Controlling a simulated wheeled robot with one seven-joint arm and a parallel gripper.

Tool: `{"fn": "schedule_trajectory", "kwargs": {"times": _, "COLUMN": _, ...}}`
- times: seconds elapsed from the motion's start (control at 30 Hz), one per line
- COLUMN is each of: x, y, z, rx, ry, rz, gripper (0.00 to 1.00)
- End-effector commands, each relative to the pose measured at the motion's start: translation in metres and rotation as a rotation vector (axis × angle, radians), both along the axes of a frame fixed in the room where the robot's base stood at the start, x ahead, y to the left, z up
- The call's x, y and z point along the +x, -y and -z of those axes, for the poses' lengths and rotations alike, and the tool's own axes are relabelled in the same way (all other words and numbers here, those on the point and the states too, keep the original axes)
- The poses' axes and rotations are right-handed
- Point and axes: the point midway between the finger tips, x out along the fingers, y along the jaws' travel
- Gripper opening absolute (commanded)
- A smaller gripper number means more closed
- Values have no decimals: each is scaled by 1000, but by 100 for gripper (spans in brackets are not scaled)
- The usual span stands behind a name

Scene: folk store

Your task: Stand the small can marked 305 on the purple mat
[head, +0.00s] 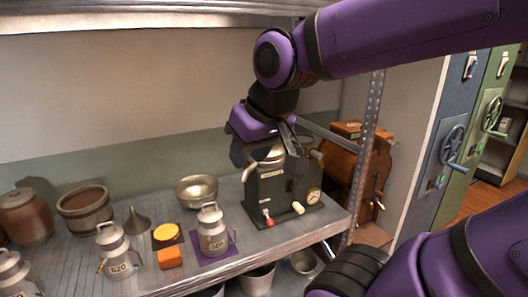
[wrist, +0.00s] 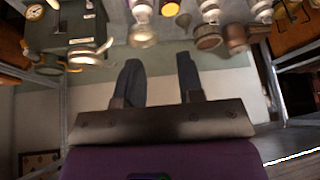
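A small grey metal can (head: 213,234) stands upright on the purple mat (head: 230,243) on the shelf; its small label appears to read 305. It also shows in the wrist view (wrist: 142,32), inverted. A similar can marked 620 (head: 116,255) stands further left, and another can (head: 14,277) is cut off at the left edge. My gripper (head: 262,155) is above and right of the mat, in front of the upper part of the dark green machine. In the wrist view my gripper (wrist: 158,75) has its two fingers apart with nothing between them; it is clear of the can.
The dark green machine (head: 265,195) with a gauge and levers stands right of the mat. A metal bowl (head: 197,188) is behind the can. A yellow disc (head: 166,232), an orange block (head: 170,258), a funnel (head: 137,221) and wooden tub (head: 86,212) are left. A shelf post (head: 364,150) stands right.

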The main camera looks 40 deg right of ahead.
Motion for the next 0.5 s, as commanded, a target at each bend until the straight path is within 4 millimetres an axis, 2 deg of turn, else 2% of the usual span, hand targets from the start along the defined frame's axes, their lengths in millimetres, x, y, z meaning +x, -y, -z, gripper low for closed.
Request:
{"fn": "schedule_trajectory", "kwargs": {"times": 0.1, "x": -24, "y": 0, "z": -9, "rx": -31, "ry": 0, "rz": -23, "gripper": 35}}
{"fn": "schedule_trajectory", "kwargs": {"times": 0.2, "x": -34, "y": 0, "z": -11, "rx": -47, "ry": -4, "rz": -32, "gripper": 35}}
{"fn": "schedule_trajectory", "kwargs": {"times": 0.5, "x": -39, "y": 0, "z": -12, "rx": -54, "ry": -8, "rz": -37, "gripper": 35}}
